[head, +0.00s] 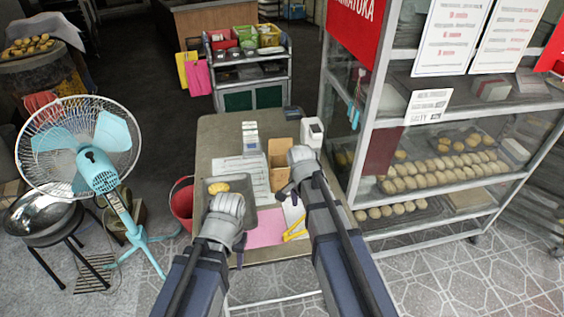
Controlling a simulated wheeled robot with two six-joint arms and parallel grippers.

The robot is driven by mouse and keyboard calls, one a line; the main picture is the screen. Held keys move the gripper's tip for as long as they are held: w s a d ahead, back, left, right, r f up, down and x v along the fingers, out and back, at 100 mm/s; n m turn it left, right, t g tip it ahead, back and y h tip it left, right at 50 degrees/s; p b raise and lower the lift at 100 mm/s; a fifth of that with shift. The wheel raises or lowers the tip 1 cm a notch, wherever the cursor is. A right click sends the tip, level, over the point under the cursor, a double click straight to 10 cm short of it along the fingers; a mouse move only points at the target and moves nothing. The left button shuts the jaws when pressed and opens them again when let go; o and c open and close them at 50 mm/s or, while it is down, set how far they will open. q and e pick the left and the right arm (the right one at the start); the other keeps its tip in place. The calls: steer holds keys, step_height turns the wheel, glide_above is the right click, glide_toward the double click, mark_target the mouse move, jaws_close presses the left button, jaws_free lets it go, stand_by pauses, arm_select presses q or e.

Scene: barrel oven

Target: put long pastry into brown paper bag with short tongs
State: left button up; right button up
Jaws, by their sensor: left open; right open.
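A yellow-brown pastry (240,184) lies on a dark tray (268,196) on the table, just beyond my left gripper (227,208). My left gripper is open and hides part of the tray. The brown paper bag (280,152) stands upright toward the back right of the table. My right gripper (300,158) is open, over the table's right side, close in front of the bag and overlapping its right edge in the picture. Yellow tongs (296,230) lie near the table's front edge, left of my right arm. I see nothing held in either gripper.
A pink sheet (264,230), a printed paper (244,172), small white boxes (250,137) and a white device (312,132) occupy the table (214,135). A fan (98,165) and red bucket (182,204) stand left. A glass bread rack (368,110) borders the right.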

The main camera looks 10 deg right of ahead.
mark_target(304, 228)
steer(key=shift+w, duration=0.1)
stand_by(0.3)
steer(key=f+b, duration=0.9)
steer(key=shift+w+d, duration=0.15)
steer(key=shift+d, duration=0.25)
steer(key=shift+r, duration=0.1)
steer(key=c, duration=0.7)
